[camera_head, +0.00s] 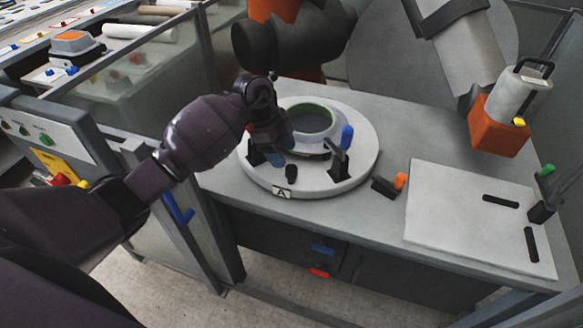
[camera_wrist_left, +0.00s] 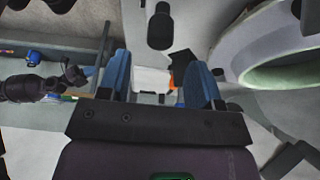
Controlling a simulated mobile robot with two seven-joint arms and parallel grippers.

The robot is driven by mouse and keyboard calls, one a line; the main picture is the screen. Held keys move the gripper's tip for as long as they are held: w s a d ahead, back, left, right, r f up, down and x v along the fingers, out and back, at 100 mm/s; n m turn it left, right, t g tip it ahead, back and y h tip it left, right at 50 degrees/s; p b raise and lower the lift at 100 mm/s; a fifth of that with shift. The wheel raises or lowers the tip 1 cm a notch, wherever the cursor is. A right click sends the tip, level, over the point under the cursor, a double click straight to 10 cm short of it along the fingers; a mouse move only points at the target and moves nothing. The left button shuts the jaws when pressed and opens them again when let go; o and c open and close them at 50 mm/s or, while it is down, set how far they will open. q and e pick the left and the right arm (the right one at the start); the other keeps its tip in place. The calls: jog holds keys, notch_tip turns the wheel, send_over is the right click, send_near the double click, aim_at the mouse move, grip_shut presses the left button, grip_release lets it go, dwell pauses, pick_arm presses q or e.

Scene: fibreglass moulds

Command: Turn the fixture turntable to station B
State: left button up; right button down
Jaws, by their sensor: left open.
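The fixture turntable (camera_head: 344,173) is a round white disc on the grey bench, with a label "A" (camera_head: 282,192) on its front rim. A ring-shaped mould (camera_head: 311,122) with a green inner edge sits on it; it also shows at the right of the left wrist view (camera_wrist_left: 275,72). A short black peg (camera_head: 291,172) stands near the disc's front, and a blue-handled clamp (camera_head: 346,138) at its right. My left gripper (camera_head: 277,156) is over the disc's left part, beside the ring. Its blue fingers (camera_wrist_left: 160,88) are apart with nothing between them. Contact with the disc cannot be told. My right gripper is out of view.
A white plate (camera_head: 450,219) with black slots lies at the bench's right. An orange-tipped black clamp (camera_head: 390,184) sits between plate and turntable. An orange tool head (camera_head: 498,127) on a grey arm hangs over the bench. A framed clear panel (camera_head: 130,92) stands at the left.

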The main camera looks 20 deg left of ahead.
aim_at(291, 167)
pick_arm(q)
jog(key=shift+x, duration=3.05)
jog(key=shift+r, duration=0.1)
grip_shut()
